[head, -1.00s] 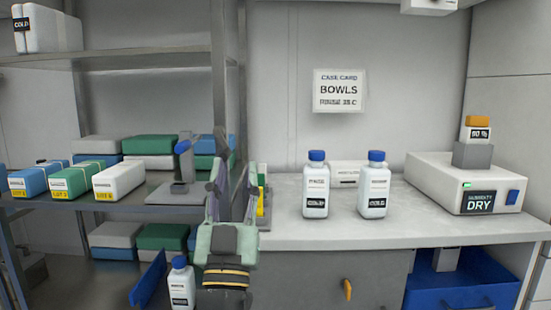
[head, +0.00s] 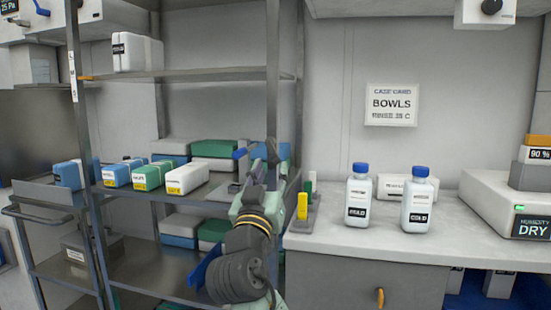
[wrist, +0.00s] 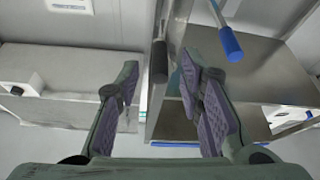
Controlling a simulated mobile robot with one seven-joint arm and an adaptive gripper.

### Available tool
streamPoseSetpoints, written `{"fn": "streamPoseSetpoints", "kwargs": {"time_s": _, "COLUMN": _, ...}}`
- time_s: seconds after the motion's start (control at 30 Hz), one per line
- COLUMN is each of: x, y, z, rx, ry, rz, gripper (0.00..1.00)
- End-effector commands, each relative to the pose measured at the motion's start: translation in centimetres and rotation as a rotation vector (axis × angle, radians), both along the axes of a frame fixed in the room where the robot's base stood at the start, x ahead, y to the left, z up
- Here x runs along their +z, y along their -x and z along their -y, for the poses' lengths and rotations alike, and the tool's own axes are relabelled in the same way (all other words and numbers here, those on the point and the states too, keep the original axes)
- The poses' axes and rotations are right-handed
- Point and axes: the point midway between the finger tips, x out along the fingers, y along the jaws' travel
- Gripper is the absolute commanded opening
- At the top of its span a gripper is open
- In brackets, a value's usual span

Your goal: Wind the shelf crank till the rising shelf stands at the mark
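The rack's upper shelf (head: 190,75) has a small orange tab (head: 86,77) at its left end. The tab is beside a white marked strip (head: 72,78) on the left post; its markings are too small to read. A blue grip (head: 240,153), apparently the crank handle, shows at the rack's right end, just left of my gripper (head: 268,158). In the wrist view a blue grip on a grey rod (wrist: 230,42) hangs beyond and right of the fingers. My arm hides part of the crank area.
Labelled boxes (head: 150,175) line the middle shelf. A white pack (head: 135,52) is on the upper shelf. Two blue-capped bottles (head: 358,195) stand on the right counter (head: 325,225), near a yellow block (head: 302,206). A cart (head: 35,215) is at left.

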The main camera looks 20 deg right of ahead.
Motion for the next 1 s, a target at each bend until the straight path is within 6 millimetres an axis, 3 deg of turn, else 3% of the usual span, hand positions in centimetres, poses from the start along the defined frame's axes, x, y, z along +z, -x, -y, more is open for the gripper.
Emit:
{"fn": "streamPoseSetpoints", "kwargs": {"time_s": 0.3, "x": 1.6, "y": -3.1, "z": 1.9, "rx": 0.0, "ry": 0.001, "rz": 0.0, "gripper": 0.34}}
{"fn": "streamPoseSetpoints", "kwargs": {"time_s": 0.63, "x": 1.6, "y": -3.4, "z": 2.0, "rx": 0.001, "ry": 0.001, "rz": 0.001, "gripper": 0.34}}
{"fn": "streamPoseSetpoints", "kwargs": {"time_s": 1.0, "x": 1.6, "y": -3.4, "z": 2.0, "rx": 0.001, "ry": 0.001, "rz": 0.001, "gripper": 0.1}}
